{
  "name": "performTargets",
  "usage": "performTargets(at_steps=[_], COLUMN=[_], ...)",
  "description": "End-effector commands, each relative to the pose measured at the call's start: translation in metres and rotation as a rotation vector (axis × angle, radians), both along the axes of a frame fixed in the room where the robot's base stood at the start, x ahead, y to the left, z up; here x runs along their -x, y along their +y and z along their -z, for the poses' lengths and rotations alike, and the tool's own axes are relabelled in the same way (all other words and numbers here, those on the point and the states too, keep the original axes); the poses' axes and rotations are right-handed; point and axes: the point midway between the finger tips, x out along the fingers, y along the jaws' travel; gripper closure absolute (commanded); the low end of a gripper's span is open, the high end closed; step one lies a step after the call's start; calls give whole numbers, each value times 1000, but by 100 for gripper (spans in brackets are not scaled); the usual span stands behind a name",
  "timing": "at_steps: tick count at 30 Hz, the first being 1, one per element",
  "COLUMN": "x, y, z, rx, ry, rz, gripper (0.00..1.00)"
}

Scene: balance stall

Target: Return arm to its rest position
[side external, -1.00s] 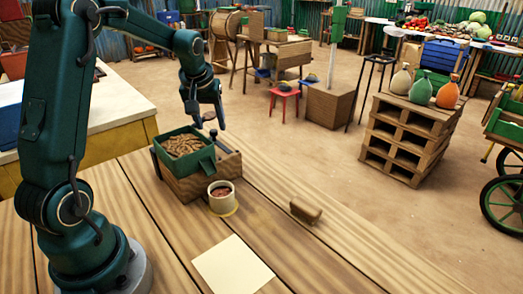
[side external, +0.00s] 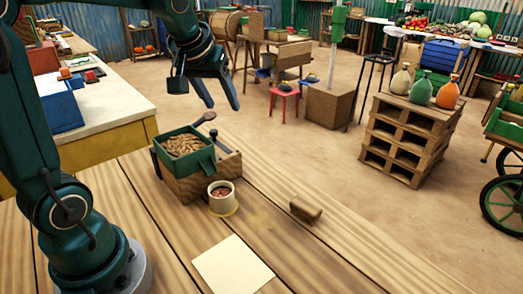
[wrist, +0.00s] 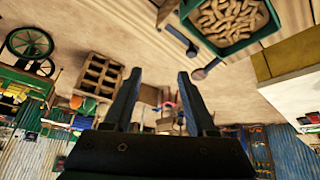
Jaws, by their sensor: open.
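My gripper (side external: 221,106) is open and empty, raised in the air above and behind the green tray. Its two fingers (wrist: 160,75) stand apart in the wrist view with nothing between them. The green tray (side external: 205,161) holds peanut-like pieces and sits on a wooden box (side external: 186,187) on the table. A dark spoon (side external: 208,117) sticks up at the tray's back edge, apart from my gripper; it also shows in the wrist view (wrist: 205,71). A dark-handled tool (side external: 216,140) is at the box's right side.
A cream cup (side external: 221,204) with brown contents stands on the plank table in front of the box. A wooden block (side external: 305,210) and a pale sheet (side external: 233,270) lie nearby. A white-topped counter (side external: 110,105) stands at left. Open floor lies beyond the table.

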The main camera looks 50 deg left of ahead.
Motion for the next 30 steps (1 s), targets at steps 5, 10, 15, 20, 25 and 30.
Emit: performTargets(at_steps=[5,10,15,20,25,30], x=[42,88,128,147,148,147], y=[-57,-97,-117,-122,-122,-122], z=[-13,-3,21,43,43,43], rx=[-13,-22,-26,-23,-31,-30], ry=[-41,-49,-21,43,51,51], rz=[185,360,497,556,578,577], gripper=[43,43,43,43,43,43])
